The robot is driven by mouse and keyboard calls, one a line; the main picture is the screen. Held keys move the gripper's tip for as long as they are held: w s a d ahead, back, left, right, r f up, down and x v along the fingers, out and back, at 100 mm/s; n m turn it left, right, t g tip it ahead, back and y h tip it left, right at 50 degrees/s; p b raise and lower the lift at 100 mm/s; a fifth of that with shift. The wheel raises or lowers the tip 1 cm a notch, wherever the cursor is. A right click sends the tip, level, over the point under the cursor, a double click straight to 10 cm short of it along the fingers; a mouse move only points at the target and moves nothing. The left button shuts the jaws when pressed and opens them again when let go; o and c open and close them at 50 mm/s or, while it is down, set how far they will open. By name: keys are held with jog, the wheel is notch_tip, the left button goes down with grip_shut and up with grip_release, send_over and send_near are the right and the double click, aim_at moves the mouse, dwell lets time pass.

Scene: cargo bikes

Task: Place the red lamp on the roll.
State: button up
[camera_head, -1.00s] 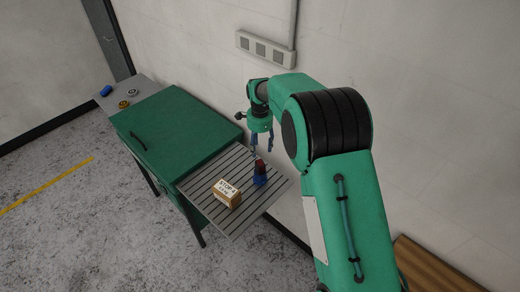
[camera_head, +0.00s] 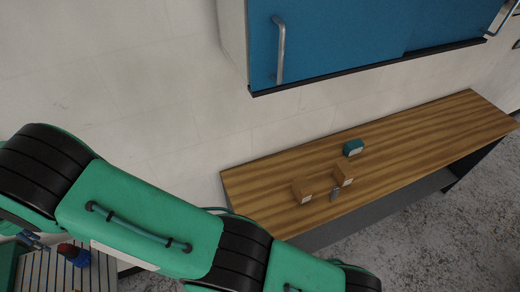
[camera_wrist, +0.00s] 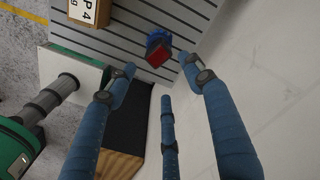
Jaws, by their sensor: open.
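The red lamp (camera_wrist: 158,52), with a red face and a blue body, stands on a grey slatted tray (camera_wrist: 120,35) in the wrist view. It also shows at the lower left of the head view (camera_head: 74,253). My gripper (camera_wrist: 160,70) is open and empty, its blue fingers spread short of the lamp, with no visible contact. Its fingers show partly at the left edge of the head view (camera_head: 32,241). No roll is clearly visible in either current view.
A box with printed letters (camera_wrist: 90,10) stands left of the lamp on the tray. In the head view, a wooden bench (camera_head: 420,135) carries small brown boxes (camera_head: 302,190) and a teal object (camera_head: 353,147). A blue cabinet (camera_head: 350,40) hangs above. A wall is close right of the tray.

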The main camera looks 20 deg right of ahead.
jog(key=w+d+r+n+t+y, duration=0.1)
jog(key=w+d+r, duration=0.3)
jog(key=d+r, duration=0.6)
jog(key=w+d+r, duration=0.4)
jog(key=d+r, duration=0.6)
jog(key=d, duration=0.1)
jog(key=s+d+r, duration=0.1)
jog(key=d+r, duration=0.3)
jog(key=d, duration=0.3)
jog(key=d+r+n+t, duration=0.1)
jog(key=d+r, duration=0.4)
jog(key=d, duration=0.2)
jog(key=s+d+r, duration=0.1)
jog(key=d+r, duration=0.3)
jog(key=d, duration=0.4)
jog(key=s+d+r+n+t, duration=0.1)
jog(key=s+d+r, duration=0.2)
jog(key=s+d, duration=0.5)
jog(key=s+d+r+t, duration=0.15)
jog(key=s+d, duration=0.35)
jog(key=d, duration=0.7)
jog(key=s+d+f+n+t+h, duration=0.1)
jog(key=s+d+f, duration=0.2)
jog(key=s+d, duration=0.9)
jog(key=s, duration=0.3)
jog(key=shift+s+n, duration=0.25)
jog(key=shift+n, duration=0.05)
jog(key=shift+f, duration=0.15)
